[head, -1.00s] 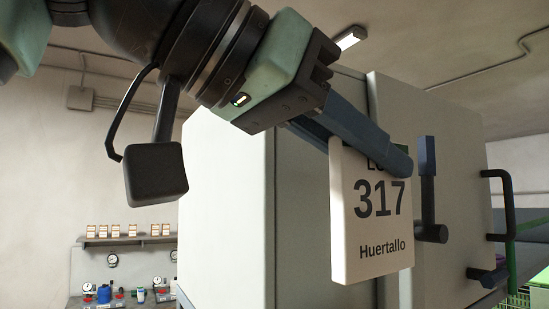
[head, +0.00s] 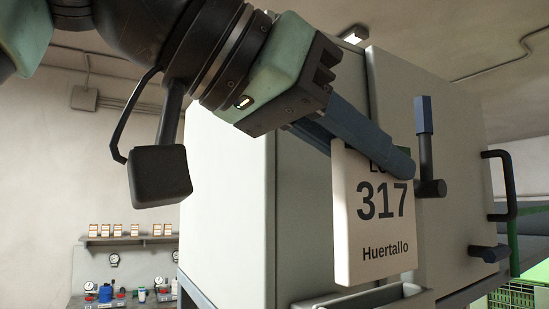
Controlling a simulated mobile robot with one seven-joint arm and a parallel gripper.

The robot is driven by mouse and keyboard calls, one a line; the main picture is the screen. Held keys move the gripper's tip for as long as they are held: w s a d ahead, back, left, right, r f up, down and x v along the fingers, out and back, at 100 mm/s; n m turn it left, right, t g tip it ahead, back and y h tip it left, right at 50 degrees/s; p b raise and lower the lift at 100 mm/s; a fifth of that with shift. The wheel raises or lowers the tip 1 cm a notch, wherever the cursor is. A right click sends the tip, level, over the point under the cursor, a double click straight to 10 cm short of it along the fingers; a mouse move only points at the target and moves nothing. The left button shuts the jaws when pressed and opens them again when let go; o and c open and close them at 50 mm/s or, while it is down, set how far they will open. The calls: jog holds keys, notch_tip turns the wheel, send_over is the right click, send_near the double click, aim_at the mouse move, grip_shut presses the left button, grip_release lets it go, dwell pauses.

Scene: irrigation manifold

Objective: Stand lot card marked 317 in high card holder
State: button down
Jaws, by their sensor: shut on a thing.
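My gripper (head: 398,168) is shut on the top edge of a white lot card (head: 374,238) marked 317 and "Huertallo". The card hangs upright, its printed face toward the camera, in front of a pale cabinet. The fingers cover part of its top line. A grey trough-like holder (head: 412,298) shows at the bottom edge of the head view, by the cabinet front. It looks like the card holder. The card's lower edge appears just above the holder's opening; I cannot tell whether they are in line in depth. The holder's lower part is cut off.
The cabinet door (head: 450,235) carries a blue-tipped lever (head: 425,130), a black handle (head: 508,185) and a lower latch (head: 488,253), right of the card. A far wall shelf (head: 125,239) holds several small cards, above a bench with bottles and gauges.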

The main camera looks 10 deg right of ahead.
aim_at(410, 230)
jog(key=shift+f+b, duration=1.1)
jog(key=shift+f, duration=0.95)
jog(key=shift+c, duration=1)
grip_release()
jog(key=shift+r, duration=0.1)
jog(key=s+a+r+p, duration=0.2)
jog(key=s+r+p, duration=0.1)
jog(key=r+p, duration=0.1)
jog(key=shift+r+p, duration=0.4)
jog(key=shift+r, duration=0.3)
